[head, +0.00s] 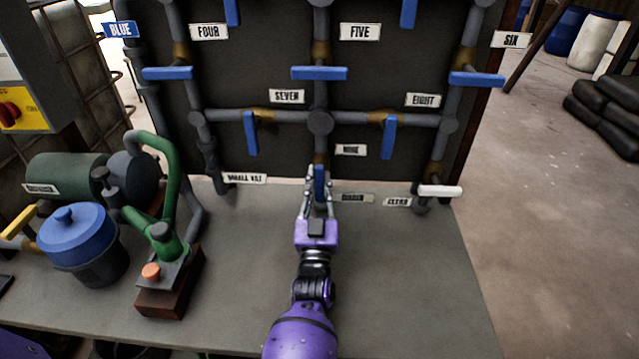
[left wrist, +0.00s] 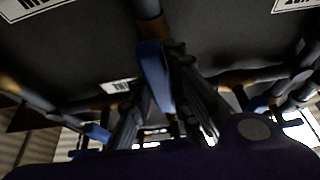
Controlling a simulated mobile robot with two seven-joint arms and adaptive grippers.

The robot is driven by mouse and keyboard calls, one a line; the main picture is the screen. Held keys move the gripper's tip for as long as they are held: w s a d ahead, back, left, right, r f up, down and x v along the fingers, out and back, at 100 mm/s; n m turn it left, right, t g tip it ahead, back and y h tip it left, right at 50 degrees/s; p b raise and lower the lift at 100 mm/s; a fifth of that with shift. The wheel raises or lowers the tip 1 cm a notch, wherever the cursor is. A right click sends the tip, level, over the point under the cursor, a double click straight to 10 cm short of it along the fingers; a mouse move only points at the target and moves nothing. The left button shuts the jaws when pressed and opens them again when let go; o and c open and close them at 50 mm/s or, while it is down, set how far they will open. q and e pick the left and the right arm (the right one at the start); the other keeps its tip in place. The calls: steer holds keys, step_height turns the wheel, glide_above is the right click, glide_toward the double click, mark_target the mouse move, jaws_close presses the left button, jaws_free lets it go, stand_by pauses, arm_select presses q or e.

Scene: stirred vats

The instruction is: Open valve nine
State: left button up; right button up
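The valve nine label (head: 350,150) is on the dark panel beside a vertical pipe below the central junction. Valve nine's blue handle (head: 320,182) hangs upright, in line with that pipe. My left gripper (head: 320,190) reaches up to it, one finger on each side. In the left wrist view the blue handle (left wrist: 155,75) stands between the fingers, closer to the right one, with a visible gap to the left one. The fingers look open around the handle; whether the right finger touches it I cannot tell. My right gripper is not in view.
Handles of valve seven (head: 250,132) and valve eight (head: 389,137) hang to either side above. A white handle (head: 440,190) is at lower right. A green pump (head: 165,240) and blue-lidded pot (head: 77,235) stand left on the bench; the bench's right part (head: 420,290) is clear.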

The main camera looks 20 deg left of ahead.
arm_select(q)
steer(key=o, duration=0.4)
steer(key=shift+c, duration=0.2)
steer(key=shift+s+f, duration=0.1)
steer(key=shift+s, duration=0.15)
steer(key=s+d, duration=0.3)
steer(key=s, duration=0.9)
steer(key=shift+d, duration=0.35)
steer(key=shift+s+f, duration=0.15)
steer(key=shift+f, duration=0.05)
